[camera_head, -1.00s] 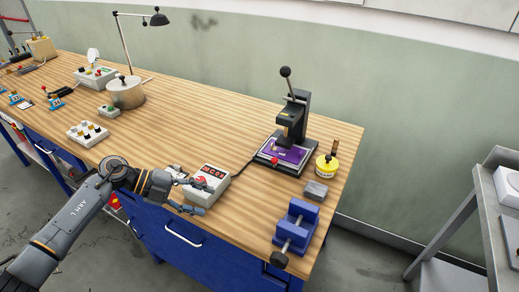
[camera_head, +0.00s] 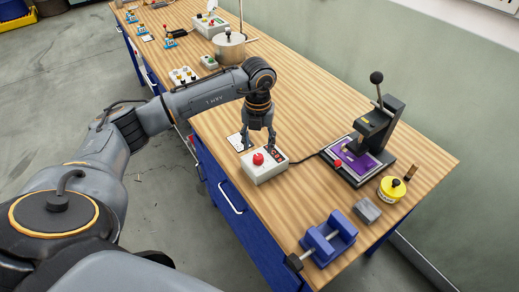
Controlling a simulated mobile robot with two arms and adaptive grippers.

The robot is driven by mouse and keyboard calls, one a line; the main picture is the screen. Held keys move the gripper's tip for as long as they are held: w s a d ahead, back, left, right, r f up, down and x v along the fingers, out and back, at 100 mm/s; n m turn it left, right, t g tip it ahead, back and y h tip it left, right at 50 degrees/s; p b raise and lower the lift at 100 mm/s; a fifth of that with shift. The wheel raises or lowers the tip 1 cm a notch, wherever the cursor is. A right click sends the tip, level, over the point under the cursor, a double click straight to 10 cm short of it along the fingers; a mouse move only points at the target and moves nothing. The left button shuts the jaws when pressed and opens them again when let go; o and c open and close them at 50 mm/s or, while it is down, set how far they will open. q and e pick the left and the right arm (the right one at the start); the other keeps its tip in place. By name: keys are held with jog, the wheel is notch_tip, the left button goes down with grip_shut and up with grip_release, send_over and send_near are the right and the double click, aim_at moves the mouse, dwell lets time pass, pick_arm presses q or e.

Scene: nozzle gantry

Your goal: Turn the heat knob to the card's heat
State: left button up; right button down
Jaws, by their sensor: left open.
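The heat control box (camera_head: 264,173) is a light grey box on the workbench, with a red knob (camera_head: 258,158) on its top and a dark strip with red marks (camera_head: 277,155) beside the knob. A white card (camera_head: 236,142) lies on the bench just behind and left of the box; its print is too small to read. My left gripper (camera_head: 259,144) points down with its fingers apart and empty, at the box's far side, behind the knob. Whether the fingers touch the box cannot be told. My right gripper is out of view.
A black press (camera_head: 376,140) with a purple plate stands to the right, joined to the box by a cable. A yellow jar (camera_head: 392,188), a grey block (camera_head: 367,210) and a blue vise (camera_head: 330,239) are near the right end.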

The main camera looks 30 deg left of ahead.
aim_at(258, 156)
pick_arm(q)
notch_tip(258, 156, down, 4)
jog(key=shift+r+p, duration=0.1)
jog(key=shift+p, duration=0.25)
jog(key=shift+f, duration=0.45)
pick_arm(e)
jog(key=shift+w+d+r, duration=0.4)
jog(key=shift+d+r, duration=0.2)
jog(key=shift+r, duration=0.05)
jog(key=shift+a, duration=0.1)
pick_arm(q)
grip_shut()
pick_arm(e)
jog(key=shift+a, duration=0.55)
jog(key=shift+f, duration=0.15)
